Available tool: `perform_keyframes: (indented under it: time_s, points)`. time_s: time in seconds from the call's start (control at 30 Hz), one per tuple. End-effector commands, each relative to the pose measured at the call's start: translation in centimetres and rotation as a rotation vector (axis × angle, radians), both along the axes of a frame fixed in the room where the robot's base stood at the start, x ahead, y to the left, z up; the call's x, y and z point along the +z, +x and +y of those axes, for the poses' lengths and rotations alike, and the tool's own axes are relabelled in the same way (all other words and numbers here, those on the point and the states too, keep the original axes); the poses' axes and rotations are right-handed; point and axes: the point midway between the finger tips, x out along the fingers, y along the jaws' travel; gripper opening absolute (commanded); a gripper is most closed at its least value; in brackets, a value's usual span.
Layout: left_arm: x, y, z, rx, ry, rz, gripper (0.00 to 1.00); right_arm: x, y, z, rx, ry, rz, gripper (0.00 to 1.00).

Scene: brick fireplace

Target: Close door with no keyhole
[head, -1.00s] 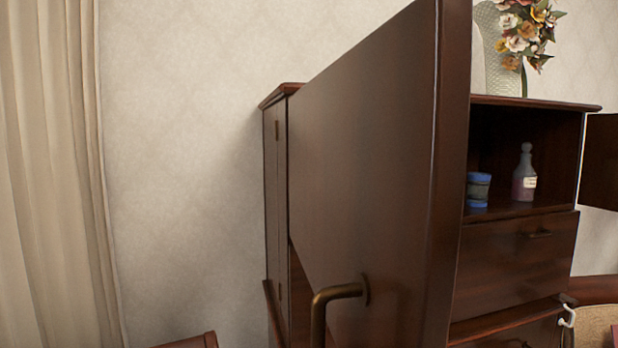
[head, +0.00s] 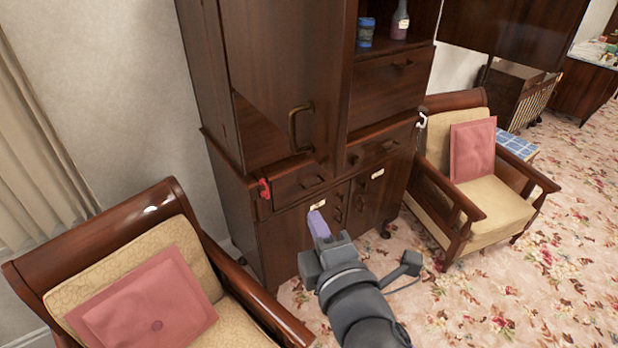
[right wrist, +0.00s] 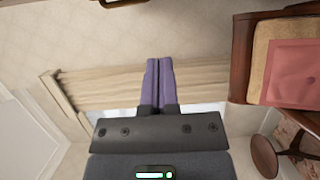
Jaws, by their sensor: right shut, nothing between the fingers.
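A dark wooden cabinet (head: 280,235) stands ahead of me in the head view. Its tall upper left door (head: 270,60) stands open, swung out toward me, with a curved brass handle (head: 293,130). I see no keyhole on the face that shows. A second dark door panel (head: 512,30) stands open at the cabinet's upper right; its handle side is not clear. My right gripper (head: 317,222), with purple fingers, is shut and empty in front of the lower cabinet, below the open left door. Its fingers also show together in the right wrist view (right wrist: 158,65). My left gripper is out of view.
An armchair with a pink cushion (head: 145,305) stands close at the front left. Another armchair (head: 475,210) stands right of the cabinet. A bottle (head: 400,22) and a blue jar (head: 365,32) sit on the open shelf. Patterned floor (head: 520,290) is free at the right.

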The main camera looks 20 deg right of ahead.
Motion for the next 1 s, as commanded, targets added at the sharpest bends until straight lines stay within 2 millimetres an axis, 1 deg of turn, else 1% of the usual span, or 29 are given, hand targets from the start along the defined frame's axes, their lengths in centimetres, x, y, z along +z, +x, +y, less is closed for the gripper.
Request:
perform_keyframes:
  time_s: [0.03, 0.07, 0.17, 0.3, 0.57, 0.7, 0.8, 1.0]
  points:
    - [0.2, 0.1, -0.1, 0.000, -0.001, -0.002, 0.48, 0.9, -0.1, 0.0, 0.000, -0.006, -0.018, 0.00]
    - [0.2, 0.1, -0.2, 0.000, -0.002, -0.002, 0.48, 1.1, 0.0, 0.0, 0.000, -0.009, -0.023, 0.00]
    - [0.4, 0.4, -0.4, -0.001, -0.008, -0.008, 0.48, 1.1, 1.3, 0.1, -0.002, -0.011, -0.026, 0.00]
    - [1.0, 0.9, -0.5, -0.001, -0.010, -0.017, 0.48, 1.1, 4.3, 0.2, -0.002, -0.009, -0.025, 0.00]
    - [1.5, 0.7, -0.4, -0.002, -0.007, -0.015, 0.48, 1.1, 9.9, 0.5, 0.000, -0.005, -0.022, 0.00]
    - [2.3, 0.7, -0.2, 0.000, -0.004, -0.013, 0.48, 1.1, 10.5, -1.8, -0.001, -0.008, -0.020, 0.00]
    - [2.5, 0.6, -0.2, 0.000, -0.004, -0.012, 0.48, 1.0, 10.8, -2.8, 0.000, -0.006, -0.020, 0.00]
    - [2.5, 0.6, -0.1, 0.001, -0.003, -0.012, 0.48, 0.9, 10.9, -3.3, 0.001, -0.005, -0.021, 0.00]
